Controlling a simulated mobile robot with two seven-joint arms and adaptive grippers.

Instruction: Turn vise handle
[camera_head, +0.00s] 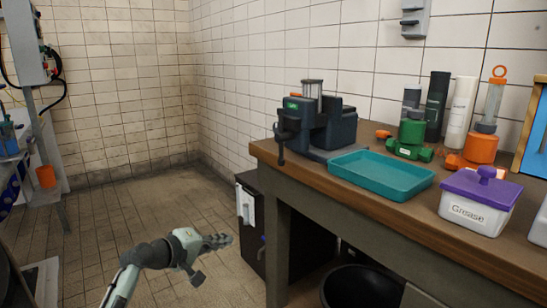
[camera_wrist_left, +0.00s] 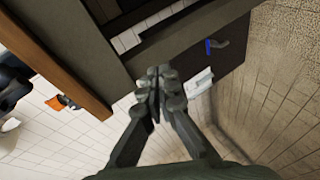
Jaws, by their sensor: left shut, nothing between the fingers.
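The dark vise (camera_head: 318,122) stands on the far left end of the wooden workbench in the head view. Its handle (camera_head: 281,145) hangs down at the vise's left side, over the bench edge. My left gripper (camera_head: 226,240) is low over the floor, left of the bench and well below the vise, apart from it. In the left wrist view its fingers (camera_wrist_left: 158,88) are closed together with nothing between them. The vise handle cannot be made out in the wrist view. My right gripper does not show.
A teal tray (camera_head: 381,175) lies right of the vise on the workbench (camera_head: 318,172). A grease tub (camera_head: 478,203), bottles and green and orange parts stand farther right. A dark cabinet (camera_head: 252,225) and a black bin (camera_head: 360,287) are below.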

